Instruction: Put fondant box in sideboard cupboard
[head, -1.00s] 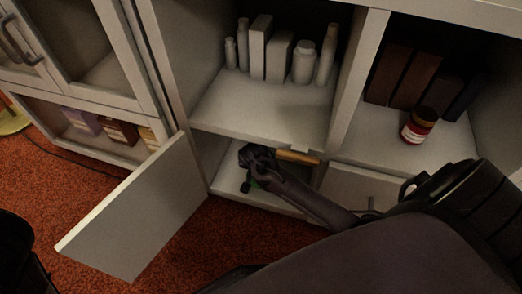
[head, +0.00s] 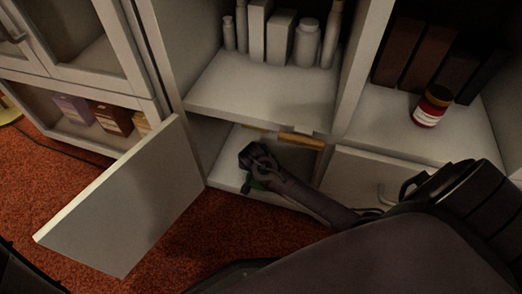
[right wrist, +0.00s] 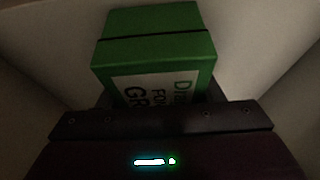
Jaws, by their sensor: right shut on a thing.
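The fondant box (right wrist: 155,50) is green with a dark seam and a white label with dark lettering. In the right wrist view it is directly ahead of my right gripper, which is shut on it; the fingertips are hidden. In the head view my right gripper (head: 254,174) is inside the low sideboard cupboard (head: 226,180), under the shelf. I cannot tell whether the box touches the cupboard floor. The cupboard door (head: 125,200) stands open to the left. My left gripper is not in view.
Above the cupboard, an open shelf (head: 235,88) holds several white boxes and bottles. A red jar (head: 432,106) and dark books (head: 425,58) stand on the right shelf. A closed drawer (head: 350,178) is right of the opening. Red carpet (head: 60,180) lies in front.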

